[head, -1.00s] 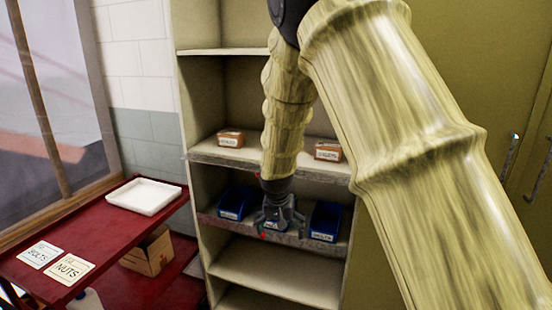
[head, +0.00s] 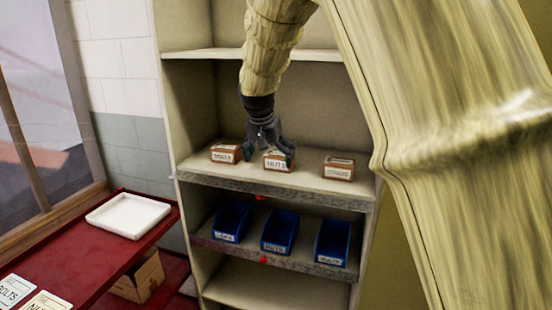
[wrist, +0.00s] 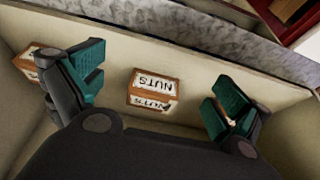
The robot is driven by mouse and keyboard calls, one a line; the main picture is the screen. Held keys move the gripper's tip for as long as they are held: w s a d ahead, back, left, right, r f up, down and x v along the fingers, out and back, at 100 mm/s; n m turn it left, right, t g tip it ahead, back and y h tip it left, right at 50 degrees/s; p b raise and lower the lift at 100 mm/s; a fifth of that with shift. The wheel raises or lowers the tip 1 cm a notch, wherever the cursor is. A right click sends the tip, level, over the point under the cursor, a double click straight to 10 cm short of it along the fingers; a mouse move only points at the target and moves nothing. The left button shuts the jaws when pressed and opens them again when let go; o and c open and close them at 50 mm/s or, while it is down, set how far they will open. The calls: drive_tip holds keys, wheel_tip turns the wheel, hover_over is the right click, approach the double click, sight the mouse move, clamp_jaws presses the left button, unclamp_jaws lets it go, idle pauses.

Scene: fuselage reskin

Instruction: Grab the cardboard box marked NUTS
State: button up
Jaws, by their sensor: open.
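The cardboard box marked NUTS (head: 277,162) is small and brown with a white label. It sits in the middle of the upper stocked shelf in the head view. In the wrist view the NUTS box (wrist: 153,91) lies between my two spread fingers, with a gap on each side. My gripper (head: 268,150) is open above and around the box, with its teal finger pads (wrist: 160,90) apart and nothing held. The box's back side is hidden by my gripper in the head view.
A brown box marked BOLTS (head: 226,154) stands to the left on the same shelf (head: 300,182), and another brown box (head: 339,168) to the right. Blue bins (head: 278,230) fill the shelf below. A red cart (head: 80,258) with a white tray (head: 128,216) stands at left.

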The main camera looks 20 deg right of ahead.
sight(279, 154)
drive_tip(key=w+d+p, duration=0.1)
drive_tip(key=w, duration=0.1)
drive_tip(key=w+d+p, duration=0.1)
drive_tip(key=w, duration=0.1)
drive_tip(key=w+d+p, duration=0.1)
drive_tip(key=w+d, duration=0.1)
drive_tip(key=w, duration=0.1)
drive_tip(key=shift+w+r, duration=0.1)
drive_tip(key=shift+r, duration=0.1)
drive_tip(key=shift+w+d+f+p, duration=0.1)
drive_tip(key=shift+w+d+p, duration=0.2)
drive_tip(key=shift+w, duration=0.15)
drive_tip(key=shift+w+d+f+p, duration=0.15)
drive_tip(key=shift+w+p, duration=0.1)
drive_tip(key=shift+w, duration=0.15)
drive_tip(key=shift+w+d, duration=0.15)
drive_tip(key=shift+d, duration=0.05)
drive_tip(key=p+x, duration=0.2)
drive_tip(key=x, duration=0.2)
drive_tip(key=shift+w+f, duration=0.15)
drive_tip(key=shift+f, duration=0.2)
drive_tip(key=c, duration=1.2)
drive_tip(key=shift+c, duration=0.2)
